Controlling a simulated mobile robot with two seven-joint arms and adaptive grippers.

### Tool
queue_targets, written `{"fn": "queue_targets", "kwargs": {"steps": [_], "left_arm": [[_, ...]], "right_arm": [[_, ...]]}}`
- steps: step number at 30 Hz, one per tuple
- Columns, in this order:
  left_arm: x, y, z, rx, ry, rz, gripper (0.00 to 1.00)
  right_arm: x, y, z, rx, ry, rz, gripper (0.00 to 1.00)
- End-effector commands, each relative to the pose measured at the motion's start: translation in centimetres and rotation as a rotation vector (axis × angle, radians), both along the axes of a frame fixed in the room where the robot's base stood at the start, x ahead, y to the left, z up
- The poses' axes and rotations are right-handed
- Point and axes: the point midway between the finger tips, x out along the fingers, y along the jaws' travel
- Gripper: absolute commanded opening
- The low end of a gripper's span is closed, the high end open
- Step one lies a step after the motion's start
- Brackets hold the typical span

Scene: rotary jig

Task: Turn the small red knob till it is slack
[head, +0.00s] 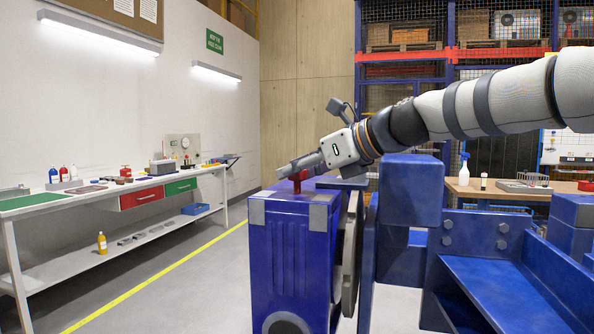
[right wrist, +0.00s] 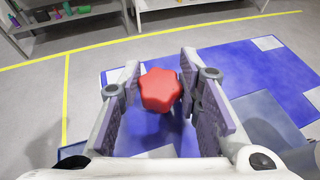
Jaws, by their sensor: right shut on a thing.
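The small red knob (head: 298,178) stands on top of the blue jig housing (head: 290,235) in the head view, partly hidden by my right gripper (head: 288,169). In the right wrist view the knob (right wrist: 161,90) is a red, lobed star shape between the two finger pads of my right gripper (right wrist: 160,88). The gripper is shut on the knob, reaching it from the right. The knob's stem is mostly hidden below its head. My left gripper is not in view.
A grey round plate (head: 350,255) stands on the housing's right side, beside a big blue frame (head: 410,195). A white workbench (head: 30,212) with bottles and tools runs along the left wall. The floor between is clear, with a yellow line (head: 150,277).

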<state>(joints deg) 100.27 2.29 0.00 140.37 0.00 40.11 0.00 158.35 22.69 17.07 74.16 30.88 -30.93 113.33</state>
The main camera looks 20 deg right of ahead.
Motion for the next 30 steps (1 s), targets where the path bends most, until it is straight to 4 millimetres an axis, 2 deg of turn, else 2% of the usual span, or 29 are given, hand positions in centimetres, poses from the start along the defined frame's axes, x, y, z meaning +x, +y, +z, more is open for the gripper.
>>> {"fn": "queue_targets", "kwargs": {"steps": [12,30], "left_arm": [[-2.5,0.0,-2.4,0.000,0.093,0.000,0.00],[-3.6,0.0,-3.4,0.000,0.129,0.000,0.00]], "right_arm": [[0.4,0.0,-0.7,0.002,0.006,0.341,0.04],[0.1,0.1,-0.2,0.001,0.004,0.500,0.04]]}}
